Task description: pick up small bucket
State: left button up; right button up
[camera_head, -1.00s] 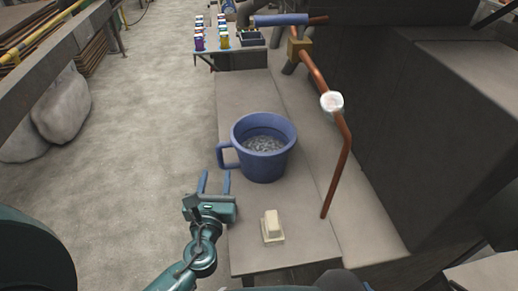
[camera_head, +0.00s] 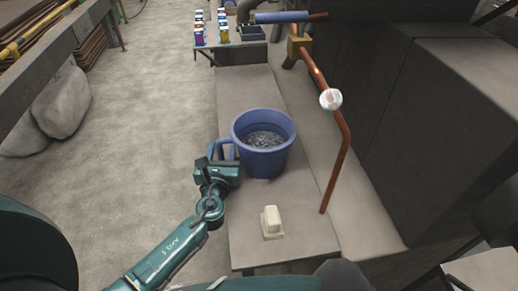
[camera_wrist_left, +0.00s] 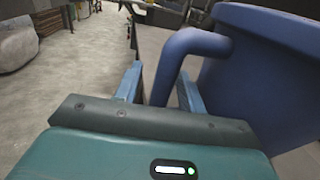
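The small blue bucket (camera_head: 264,150) stands upright on the grey bench, with grey, glinting contents inside and a handle on its left side. My left gripper (camera_head: 221,155) is at the bucket's handle. In the left wrist view the gripper (camera_wrist_left: 157,88) is open, with one finger on each side of the handle (camera_wrist_left: 168,70). A gap shows between the left finger and the handle; the right finger is close to it. The bucket wall (camera_wrist_left: 270,70) fills the right of that view. My right gripper is not in view.
A cream block (camera_head: 271,222) sits on the bench (camera_head: 245,95) in front of the bucket. A copper pipe (camera_head: 336,178) with a white knob (camera_head: 330,99) rises on the right. Coloured containers (camera_head: 223,32) stand on a far table. Open floor lies to the left.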

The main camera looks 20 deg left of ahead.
pick_arm(q)
grip_shut()
dwell(0.3)
jog(key=shift+r, duration=0.25)
